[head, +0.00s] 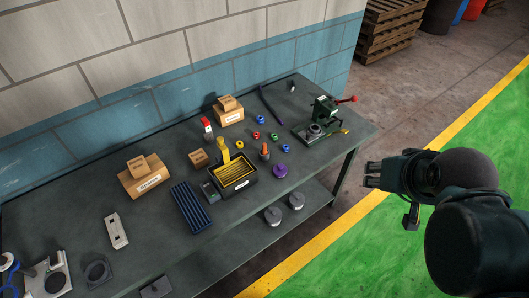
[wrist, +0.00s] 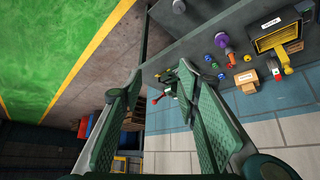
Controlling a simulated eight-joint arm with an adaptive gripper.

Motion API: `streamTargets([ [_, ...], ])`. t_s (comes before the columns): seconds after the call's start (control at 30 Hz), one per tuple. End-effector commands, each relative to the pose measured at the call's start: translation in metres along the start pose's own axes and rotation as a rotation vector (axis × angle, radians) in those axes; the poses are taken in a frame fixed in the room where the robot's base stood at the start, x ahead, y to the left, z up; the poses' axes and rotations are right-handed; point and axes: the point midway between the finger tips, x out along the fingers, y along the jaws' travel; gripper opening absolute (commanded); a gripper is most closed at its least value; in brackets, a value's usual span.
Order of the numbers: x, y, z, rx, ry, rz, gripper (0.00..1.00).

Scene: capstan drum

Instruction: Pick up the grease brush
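No item is plainly recognisable as the grease brush. A small upright piece with an orange top (head: 265,150) stands on the workbench (head: 150,255), right of a black bin (head: 235,184); the orange piece also shows in the wrist view (wrist: 230,57). A yellow upright piece (head: 223,153) stands at the bin's back left; its lower end is hard to make out. It also shows in the wrist view (wrist: 286,62). My gripper (head: 370,174) is off the bench's right end, apart from everything. In the wrist view its green fingers (wrist: 150,88) are spread and empty.
A green machine with a red handle (head: 322,112) stands at the bench's right end. A purple knob (head: 280,170), coloured rings, a red-and-white bottle (head: 207,130), cardboard boxes (head: 146,178) and a blue-grey tray (head: 191,208) share the bench. A block wall runs behind.

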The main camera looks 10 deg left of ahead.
Motion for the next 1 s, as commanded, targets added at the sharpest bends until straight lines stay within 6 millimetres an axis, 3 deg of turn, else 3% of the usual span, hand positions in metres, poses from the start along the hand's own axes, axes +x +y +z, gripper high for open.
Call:
streamTargets([
  [0.47, 0.002, -0.004, -0.008, -0.027, -0.011, -0.005, 0.33],
  [1.0, 0.026, -0.035, -0.06, -0.243, -0.097, -0.049, 0.33],
])
